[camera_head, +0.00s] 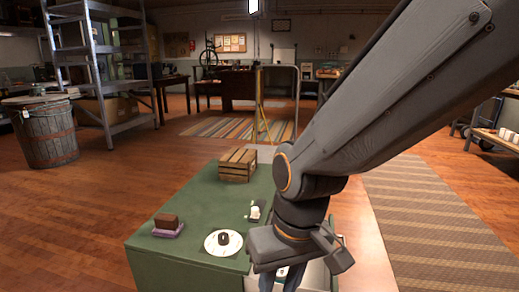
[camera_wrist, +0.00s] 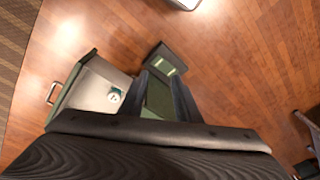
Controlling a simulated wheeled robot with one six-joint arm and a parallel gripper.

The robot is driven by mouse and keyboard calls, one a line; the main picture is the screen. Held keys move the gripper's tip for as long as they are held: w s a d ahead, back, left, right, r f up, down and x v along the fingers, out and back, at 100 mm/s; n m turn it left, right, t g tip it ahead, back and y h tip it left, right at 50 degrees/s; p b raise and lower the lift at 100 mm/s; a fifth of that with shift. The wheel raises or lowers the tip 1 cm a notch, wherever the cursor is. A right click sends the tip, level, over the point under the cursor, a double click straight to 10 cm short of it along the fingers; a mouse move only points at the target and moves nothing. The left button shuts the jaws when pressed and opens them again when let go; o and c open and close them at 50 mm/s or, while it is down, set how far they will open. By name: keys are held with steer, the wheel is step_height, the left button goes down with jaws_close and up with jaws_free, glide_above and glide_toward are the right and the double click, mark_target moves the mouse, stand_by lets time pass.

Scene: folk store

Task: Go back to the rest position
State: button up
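My gripper (camera_head: 281,279) hangs fingers-down at the right side of a green cabinet (camera_head: 200,195), partly cut off by the bottom edge of the head view. In the wrist view my gripper (camera_wrist: 161,82) has its two dark fingers apart, with only a green surface seen between them. An open pale drawer (camera_wrist: 88,88) with a handle shows left of the fingers. A small green and white item (camera_wrist: 115,95) lies in it. My arm hides part of the cabinet's right side in the head view.
On the cabinet top are a wooden crate (camera_head: 237,165), a brown block (camera_head: 167,221) on a purple item, a white plate (camera_head: 214,249) with a dark item, and a small white and dark item (camera_head: 255,212). A barrel (camera_head: 46,135) stands left. The wooden floor (camera_head: 70,220) left is clear.

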steer(key=s+a+r+n+g, duration=0.1)
steer(key=s+a+r+n, duration=0.1)
steer(key=s+a, duration=0.3)
steer(key=d+r+m+p, duration=0.3)
steer(key=d+r+p, duration=0.7)
steer(key=r+p, duration=0.3)
steer(key=s+d+r+m+h+p, duration=0.1)
steer(key=d+r+m+p, duration=0.2)
steer(key=d+r+p, duration=0.8)
step_height(320, 180, up, 2)
steer(key=p, duration=0.9)
steer(key=shift+s+a, duration=0.1)
steer(key=shift+a, duration=0.05)
